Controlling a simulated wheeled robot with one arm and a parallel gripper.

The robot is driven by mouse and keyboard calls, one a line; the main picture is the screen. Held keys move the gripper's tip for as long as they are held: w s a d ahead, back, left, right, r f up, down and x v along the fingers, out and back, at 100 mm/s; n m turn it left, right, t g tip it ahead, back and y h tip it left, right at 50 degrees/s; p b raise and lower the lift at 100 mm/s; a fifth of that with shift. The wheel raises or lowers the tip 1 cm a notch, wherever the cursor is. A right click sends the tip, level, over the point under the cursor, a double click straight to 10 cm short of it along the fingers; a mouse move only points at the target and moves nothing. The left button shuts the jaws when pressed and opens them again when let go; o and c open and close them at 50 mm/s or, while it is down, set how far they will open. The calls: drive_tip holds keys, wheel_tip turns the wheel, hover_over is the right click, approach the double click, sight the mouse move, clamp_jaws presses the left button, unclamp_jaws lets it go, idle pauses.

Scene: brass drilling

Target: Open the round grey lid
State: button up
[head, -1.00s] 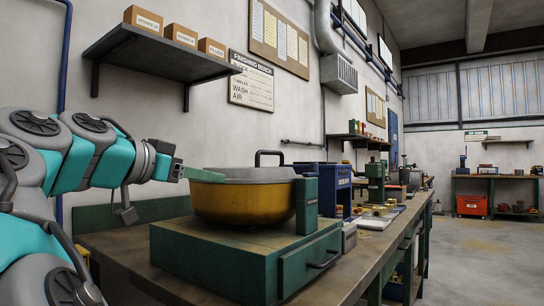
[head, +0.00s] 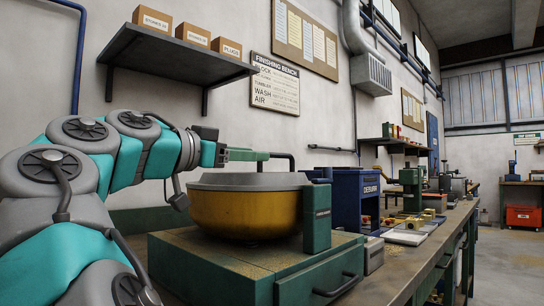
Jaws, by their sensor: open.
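The round grey lid (head: 250,181) lies flat on top of a yellow bowl (head: 245,211), which sits on a green machine base (head: 215,270). A dark bar handle (head: 291,163) rises from the lid; its left part is hidden behind my gripper. My gripper (head: 264,156) comes in from the left, above the lid, with its green fingers pointing right at the handle. The fingers are open and seen edge-on. I cannot tell whether they touch the handle or stand around it.
A green post (head: 317,217) stands at the bowl's right side. A blue deburring box (head: 356,192) and several brass parts (head: 433,214) are farther along the bench. A shelf (head: 175,53) with boxes hangs above my arm.

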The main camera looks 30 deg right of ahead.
drive_tip(key=x, duration=0.5)
drive_tip(key=shift+w+d, duration=0.15)
drive_tip(key=shift+d, duration=0.2)
clamp_jaws()
idle(1.1)
